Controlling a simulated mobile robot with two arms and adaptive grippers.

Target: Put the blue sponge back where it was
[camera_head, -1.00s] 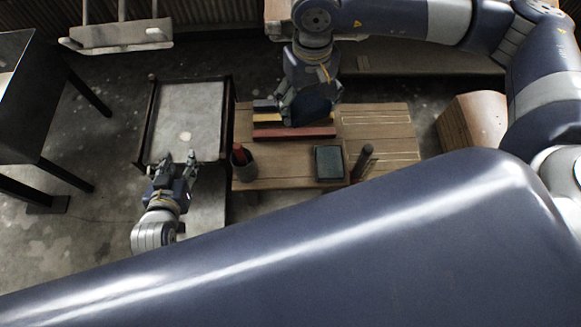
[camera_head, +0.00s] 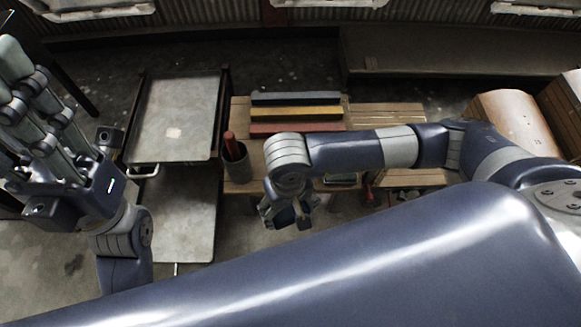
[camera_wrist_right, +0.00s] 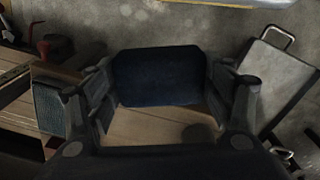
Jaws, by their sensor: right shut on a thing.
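The blue sponge (camera_wrist_right: 158,76) is a dark blue rounded block between the fingers of my right gripper (camera_wrist_right: 160,98) in the right wrist view. In the head view my right gripper (camera_head: 290,212) is shut on it, in front of the wooden table's (camera_head: 240,187) near edge; the sponge is hard to make out there. The gripper and forearm hide part of the tabletop. My left gripper (camera_head: 38,115) is raised at the far left, with empty, spread fingers partly cut off by the frame.
Black (camera_head: 297,98), yellow (camera_head: 296,112) and red (camera_head: 290,128) bars lie on the table. A cup (camera_head: 237,168) with a red item stands at its left. A grey-blue framed pad (camera_wrist_right: 48,106) shows in the wrist view. A metal cart (camera_head: 178,120) stands left.

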